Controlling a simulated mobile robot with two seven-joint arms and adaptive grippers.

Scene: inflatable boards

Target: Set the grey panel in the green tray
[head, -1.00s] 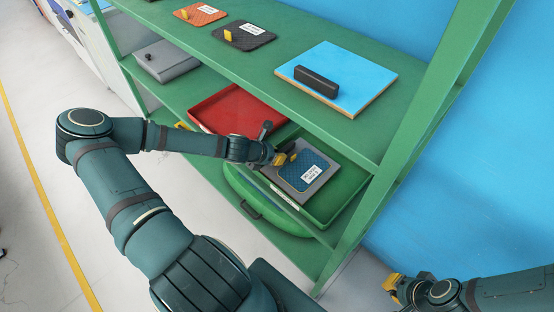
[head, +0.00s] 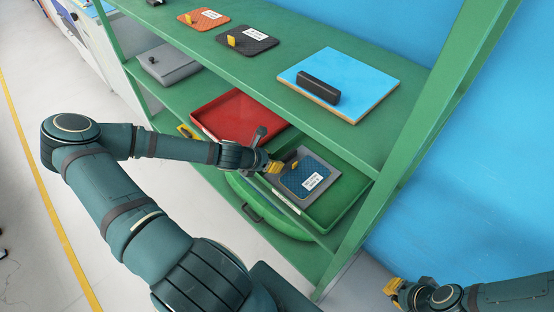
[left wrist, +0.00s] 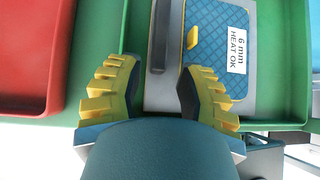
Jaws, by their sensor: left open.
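The grey panel (head: 276,184) lies in the green tray (head: 346,206) on the lower shelf, and appears flat. On it is a blue textured pad (head: 308,177) with a yellow tab and a white label reading "6 mm HEAT OK". In the left wrist view the panel (left wrist: 165,90) has a dark bar handle (left wrist: 160,38). My left gripper (head: 272,167) is open at the panel's near left edge. In the left wrist view its yellow fingers (left wrist: 157,72) are spread, with the handle ahead between them. My right gripper (head: 394,288) is at the lower right, its jaws unclear.
A red tray (head: 240,115) stands left of the green one. The upper shelf (head: 262,62) above holds a blue board (head: 340,75) with a black handle, and orange and black pads. A green shelf post (head: 425,130) rises at the right.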

